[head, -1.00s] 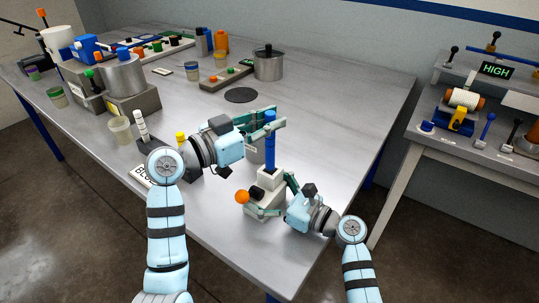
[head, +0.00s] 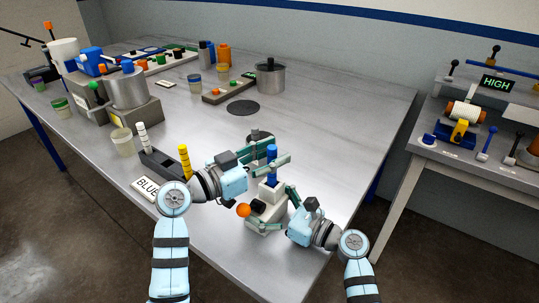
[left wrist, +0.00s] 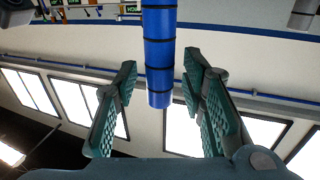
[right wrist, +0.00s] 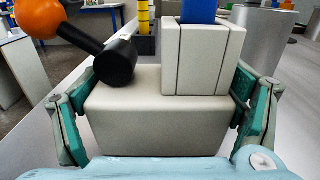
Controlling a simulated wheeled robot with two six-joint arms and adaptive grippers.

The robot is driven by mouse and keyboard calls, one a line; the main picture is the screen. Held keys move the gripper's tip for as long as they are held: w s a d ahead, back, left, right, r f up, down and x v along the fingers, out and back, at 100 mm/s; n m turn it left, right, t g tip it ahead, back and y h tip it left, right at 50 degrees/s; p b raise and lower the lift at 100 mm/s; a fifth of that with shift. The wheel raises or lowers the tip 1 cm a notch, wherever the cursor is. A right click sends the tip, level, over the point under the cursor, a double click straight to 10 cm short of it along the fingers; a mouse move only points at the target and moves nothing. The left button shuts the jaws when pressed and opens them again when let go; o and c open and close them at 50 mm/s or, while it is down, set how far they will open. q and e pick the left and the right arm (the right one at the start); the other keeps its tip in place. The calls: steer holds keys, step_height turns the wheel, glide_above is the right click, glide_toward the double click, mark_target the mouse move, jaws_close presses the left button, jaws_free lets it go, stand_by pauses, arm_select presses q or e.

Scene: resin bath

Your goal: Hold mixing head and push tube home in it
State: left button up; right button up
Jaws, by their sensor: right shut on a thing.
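The mixing head (head: 266,208) is a pale block with black parts and an orange ball lever (head: 244,210), near the table's front edge. My right gripper (head: 290,203) is shut on its lower block, one finger on each side in the right wrist view (right wrist: 165,115). The blue tube (head: 272,168) stands upright in the slotted top of the head; its lower end is hidden inside. My left gripper (head: 280,150) is at the tube's upper part. In the left wrist view the banded tube (left wrist: 158,75) lies between the open fingers, with gaps on both sides.
A grey pot (head: 270,80) and black disc (head: 242,108) are farther back. The table's right side is clear.

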arm_select(q)
steer(key=v, duration=1.2)
steer(key=shift+r, duration=0.15)
arm_select(e)
steer(key=o, duration=0.7)
steer(key=shift+o, duration=0.2)
